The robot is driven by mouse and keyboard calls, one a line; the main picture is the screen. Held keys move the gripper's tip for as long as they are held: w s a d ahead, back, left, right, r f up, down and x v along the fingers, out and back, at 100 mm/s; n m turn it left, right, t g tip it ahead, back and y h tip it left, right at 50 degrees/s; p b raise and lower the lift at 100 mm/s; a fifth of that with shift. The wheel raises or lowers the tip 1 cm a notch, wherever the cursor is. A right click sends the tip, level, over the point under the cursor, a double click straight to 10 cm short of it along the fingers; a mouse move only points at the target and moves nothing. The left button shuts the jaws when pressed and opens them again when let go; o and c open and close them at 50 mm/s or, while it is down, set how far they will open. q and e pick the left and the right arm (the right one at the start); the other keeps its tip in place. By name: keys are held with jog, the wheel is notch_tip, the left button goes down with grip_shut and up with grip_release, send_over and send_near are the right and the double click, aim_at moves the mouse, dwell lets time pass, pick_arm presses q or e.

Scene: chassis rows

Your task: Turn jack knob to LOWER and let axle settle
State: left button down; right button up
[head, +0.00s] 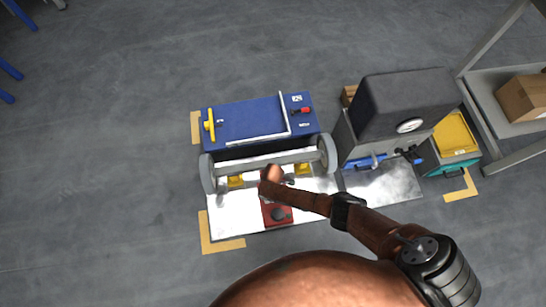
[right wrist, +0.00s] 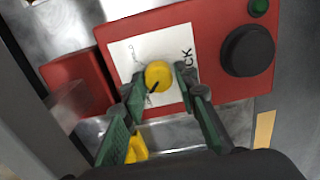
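The yellow jack knob (right wrist: 158,75) sits on a white label (right wrist: 128,57) on the red jack box (right wrist: 205,35). Its dark pointer line points down-left in the right wrist view. My right gripper (right wrist: 157,82) has its green-padded fingers on either side of the knob, with narrow gaps visible. In the head view the red box (head: 277,213) is partly covered by my right arm, and the knob is hidden. The grey axle (head: 265,163) with a wheel at each end lies above yellow supports (head: 235,181); I cannot tell whether it touches them. My left gripper is not in view.
A blue chassis (head: 250,120) with a yellow handle (head: 209,125) stands behind the axle. A black round knob (right wrist: 248,50) and green button (right wrist: 258,7) are on the red box. A grey machine (head: 405,100) and a teal-yellow bin (head: 455,140) stand at right.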

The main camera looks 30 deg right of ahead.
jog(key=shift+o, duration=1.4)
jog(key=shift+r, duration=0.1)
notch_tip(320, 180, up, 12)
